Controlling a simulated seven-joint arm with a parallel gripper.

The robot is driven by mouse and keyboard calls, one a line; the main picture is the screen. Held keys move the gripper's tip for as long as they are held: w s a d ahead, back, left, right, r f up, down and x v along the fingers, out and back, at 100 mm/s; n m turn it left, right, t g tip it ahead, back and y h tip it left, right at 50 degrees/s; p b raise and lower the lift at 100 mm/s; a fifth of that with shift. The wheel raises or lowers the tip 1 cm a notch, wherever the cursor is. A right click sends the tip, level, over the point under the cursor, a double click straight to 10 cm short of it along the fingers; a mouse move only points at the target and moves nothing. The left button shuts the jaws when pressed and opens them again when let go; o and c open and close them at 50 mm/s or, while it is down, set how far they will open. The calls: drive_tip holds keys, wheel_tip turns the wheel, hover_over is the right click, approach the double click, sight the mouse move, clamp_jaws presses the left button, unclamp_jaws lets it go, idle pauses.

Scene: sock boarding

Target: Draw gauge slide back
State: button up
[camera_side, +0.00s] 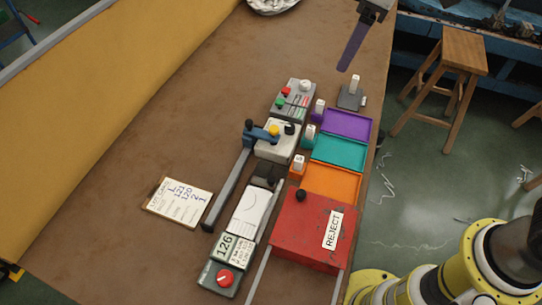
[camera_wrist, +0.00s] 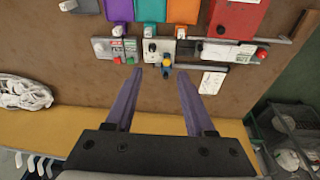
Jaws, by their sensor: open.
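The gauge slide appears to be the blue piece (camera_side: 262,134) with a dark knob, at the far end of a long grey rail (camera_side: 228,188), beside a white block with a yellow button. In the wrist view the blue piece (camera_wrist: 166,71) shows small, between my fingertips in the picture. My gripper (camera_side: 343,70) hangs at the top of the side view, beyond the coloured trays and well apart from the slide. One purple finger shows clearly there. In the wrist view my gripper (camera_wrist: 161,73) has two purple fingers spread wide with nothing between them.
Purple (camera_side: 347,124), teal (camera_side: 340,149) and orange (camera_side: 331,184) trays stand right of the gauge. A red REJECT box (camera_side: 310,220) stands nearer. A panel reading 126 (camera_side: 226,244), a red knob (camera_side: 225,277) and a handwritten card (camera_side: 178,201) lie near the rail. The brown bench left is clear.

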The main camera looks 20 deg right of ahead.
drive_tip(key=w+a+f+n+g, duration=0.1)
drive_tip(key=a+f+n+g, duration=0.1)
drive_tip(key=a+f, duration=0.75)
drive_tip(key=n+h, duration=0.1)
approach(271, 179)
wheel_tip(271, 179, down, 8)
drive_tip(key=shift+w+f, duration=0.1)
drive_tip(key=shift+w, duration=0.05)
clamp_jaws()
drive_tip(key=shift+a, duration=0.1)
idle(0.9)
